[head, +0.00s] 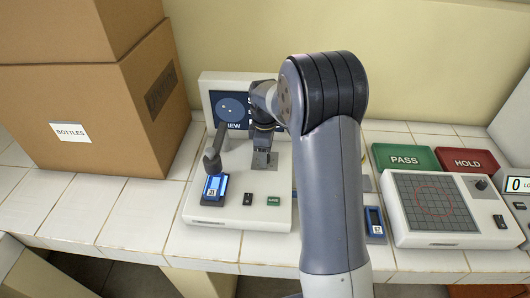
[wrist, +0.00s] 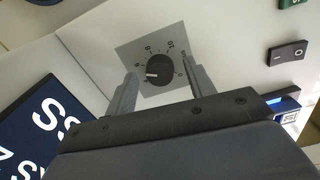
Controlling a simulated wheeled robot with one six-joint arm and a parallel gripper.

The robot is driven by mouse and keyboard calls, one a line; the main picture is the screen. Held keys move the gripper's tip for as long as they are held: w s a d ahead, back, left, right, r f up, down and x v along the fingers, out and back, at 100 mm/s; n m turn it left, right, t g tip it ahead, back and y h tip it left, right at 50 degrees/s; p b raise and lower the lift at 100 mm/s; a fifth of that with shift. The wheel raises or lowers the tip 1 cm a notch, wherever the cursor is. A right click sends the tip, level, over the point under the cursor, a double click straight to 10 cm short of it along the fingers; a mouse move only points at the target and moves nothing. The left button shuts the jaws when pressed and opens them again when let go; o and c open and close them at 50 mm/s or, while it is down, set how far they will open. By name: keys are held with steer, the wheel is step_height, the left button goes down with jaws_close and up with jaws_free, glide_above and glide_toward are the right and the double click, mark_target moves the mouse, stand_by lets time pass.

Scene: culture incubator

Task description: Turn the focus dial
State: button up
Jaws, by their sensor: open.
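The focus dial (wrist: 158,72) is a round black knob with a white pointer mark, on a grey plate (wrist: 130,52) printed with a number scale. In the wrist view it sits between and beyond the two fingertips of my gripper (wrist: 160,82), which is open and empty. The fingers stand on either side of the dial, and I cannot tell how far they are from it. In the head view my gripper (head: 263,148) is over the same grey plate (head: 264,160) on the white device (head: 235,212); the dial itself is hidden there by my gripper.
A screen (head: 232,110) stands behind the dial. A dark post (head: 214,150) rises at its left over a blue-screened block (head: 215,188). Switches (head: 248,199) sit in front. Cardboard boxes (head: 110,140) fill the left; a grid-topped device (head: 432,238) and PASS and HOLD trays (head: 405,158) are right.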

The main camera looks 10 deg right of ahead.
step_height(320, 180, up, 11)
steer(key=shift+f, duration=0.2)
steer(key=shift+f, duration=0.1)
step_height(320, 180, down, 11)
steer(key=shift+r, duration=0.1)
stand_by(0.6)
steer(key=shift+r, duration=0.1)
stand_by(0.3)
